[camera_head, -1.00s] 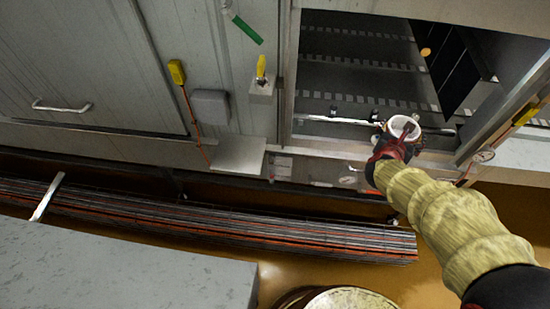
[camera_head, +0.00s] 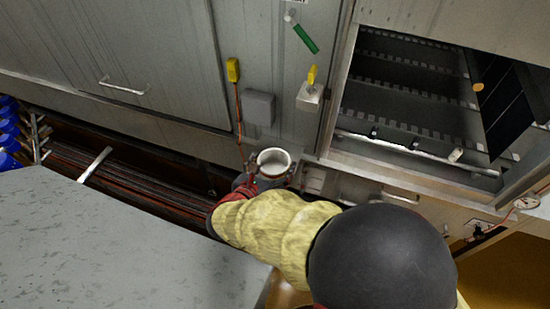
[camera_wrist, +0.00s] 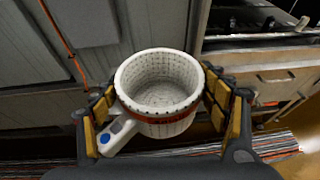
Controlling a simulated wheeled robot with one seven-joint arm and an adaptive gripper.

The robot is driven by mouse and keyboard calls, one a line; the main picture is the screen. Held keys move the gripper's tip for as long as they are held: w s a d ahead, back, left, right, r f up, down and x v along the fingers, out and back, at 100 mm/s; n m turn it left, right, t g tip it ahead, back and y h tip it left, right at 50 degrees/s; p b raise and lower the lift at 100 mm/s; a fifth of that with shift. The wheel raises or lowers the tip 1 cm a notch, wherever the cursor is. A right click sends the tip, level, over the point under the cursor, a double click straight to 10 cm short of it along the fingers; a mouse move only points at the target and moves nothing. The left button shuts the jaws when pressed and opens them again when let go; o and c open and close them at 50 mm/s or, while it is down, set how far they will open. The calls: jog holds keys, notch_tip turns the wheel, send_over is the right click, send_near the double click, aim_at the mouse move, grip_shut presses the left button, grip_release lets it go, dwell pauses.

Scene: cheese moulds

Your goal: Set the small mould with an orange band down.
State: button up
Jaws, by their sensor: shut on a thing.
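The small mould (camera_head: 273,155) is a white, perforated, open-topped cup. In the wrist view the mould (camera_wrist: 160,82) shows a red-orange band below its rim and looks empty. My gripper (camera_wrist: 160,110) is shut on it, with yellow-padded fingers on its left and right sides. In the head view my gripper (camera_head: 268,172) holds it upright in front of the grey wall, left of the open hatch. What lies directly under the mould is hidden, so I cannot tell whether it touches anything.
The open hatch (camera_head: 350,142) with dark shelves is at the right. A grey box (camera_head: 258,108) is on the wall above the mould. A grey worktop (camera_head: 100,240) fills the lower left. A pale piece with a blue dot (camera_wrist: 118,134) sits beside the left finger.

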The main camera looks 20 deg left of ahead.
jog(key=s+a+f, duration=0.1)
jog(key=s+a, duration=0.4)
jog(key=s, duration=0.2)
jog(key=w+d+f+b, duration=0.2)
jog(key=w+b, duration=0.3)
jog(key=w, duration=1.5)
jog(key=f, duration=0.1)
jog(key=f+b, duration=0.1)
jog(key=f, duration=0.1)
jog(key=f+b, duration=0.1)
jog(key=f, duration=0.1)
jog(key=shift+s+a, duration=0.15)
jog(key=shift+s, duration=0.15)
jog(key=shift+w+f+b, duration=0.15)
jog(key=shift+w+b, duration=0.05)
jog(key=shift+b, duration=0.2)
jog(key=shift+f, duration=0.15)
jog(key=o, duration=1.3)
